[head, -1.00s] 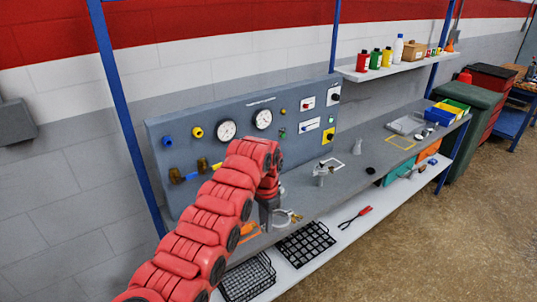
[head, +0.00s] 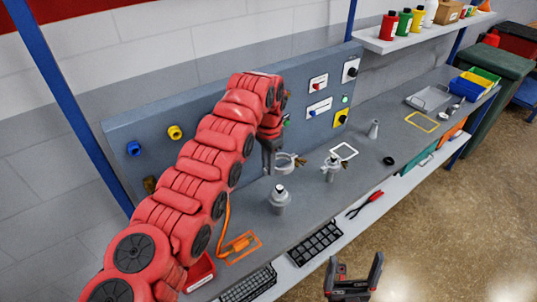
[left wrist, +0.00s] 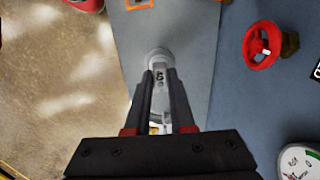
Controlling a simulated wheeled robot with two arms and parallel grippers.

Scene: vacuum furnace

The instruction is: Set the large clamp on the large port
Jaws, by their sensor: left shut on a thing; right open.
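My left gripper (head: 270,155) points down and is shut on the large clamp (head: 288,163), a pale open ring with a brass-coloured nut. The clamp appears above the bench, behind and above the large port (head: 280,198) in the head view. My right gripper (head: 352,280) is open and empty at the bottom.
A smaller fitting (head: 330,170) with brass-coloured parts stands right of the port. A grey cone (head: 374,128) and black ring (head: 388,160) are farther right. The control panel (head: 210,140) rises behind. Black racks (head: 315,243) and red-handled pliers (head: 365,204) lie on the lower shelf.

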